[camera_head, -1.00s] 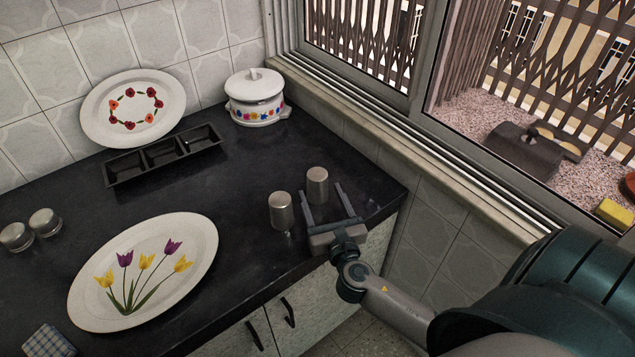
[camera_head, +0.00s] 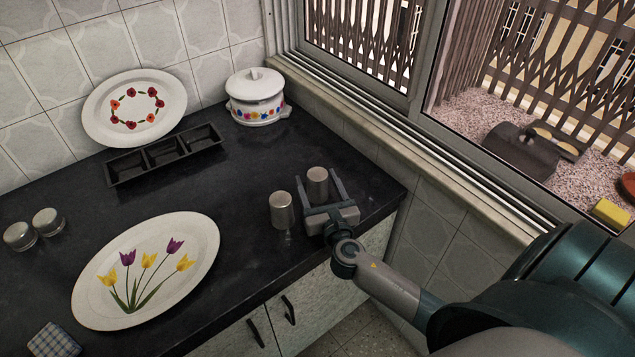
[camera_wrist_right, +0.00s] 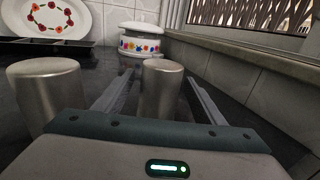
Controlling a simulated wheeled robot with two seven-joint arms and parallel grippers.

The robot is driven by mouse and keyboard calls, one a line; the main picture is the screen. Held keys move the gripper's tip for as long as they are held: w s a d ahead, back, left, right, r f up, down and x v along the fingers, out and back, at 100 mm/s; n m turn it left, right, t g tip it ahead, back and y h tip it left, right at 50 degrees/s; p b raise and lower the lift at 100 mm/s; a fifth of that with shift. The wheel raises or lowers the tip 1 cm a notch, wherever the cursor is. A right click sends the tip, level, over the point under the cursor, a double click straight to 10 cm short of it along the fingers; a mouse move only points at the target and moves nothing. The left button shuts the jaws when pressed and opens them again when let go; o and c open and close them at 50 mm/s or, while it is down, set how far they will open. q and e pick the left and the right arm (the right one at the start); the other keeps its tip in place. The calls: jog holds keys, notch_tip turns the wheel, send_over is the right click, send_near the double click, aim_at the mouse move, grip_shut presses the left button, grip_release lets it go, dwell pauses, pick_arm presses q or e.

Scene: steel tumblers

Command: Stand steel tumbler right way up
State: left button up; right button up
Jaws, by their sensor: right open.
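Two steel tumblers stand upside down, closed ends up, side by side near the counter's right end. The right-hand tumbler (camera_head: 317,183) stands between the spread fingers of my right gripper (camera_head: 319,189); in the right wrist view this tumbler (camera_wrist_right: 161,88) shows between both fingers, with space on each side. The left-hand tumbler (camera_head: 282,211) stands just outside the left finger, and in the wrist view it (camera_wrist_right: 47,95) is at the left. My right gripper is open and low over the counter. The lower part of the right-hand tumbler is partly hidden by the gripper. My left gripper is out of view.
The dark counter (camera_head: 200,190) holds an oval tulip plate (camera_head: 205,240), a black three-part tray (camera_head: 125,168), a flowered pot (camera_head: 256,97) and two small lidded jars (camera_head: 47,221). A rose plate (camera_head: 172,95) leans on the wall. The window ledge (camera_head: 400,160) borders the right.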

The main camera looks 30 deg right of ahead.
pick_arm(q)
jog(key=shift+w, duration=0.2)
pick_arm(e)
jog(key=c, duration=1.2)
pick_arm(q)
jog(key=shift+w+r, duration=0.1)
pick_arm(e)
jog(key=shift+o, duration=0.2)
jog(key=shift+r, duration=0.1)
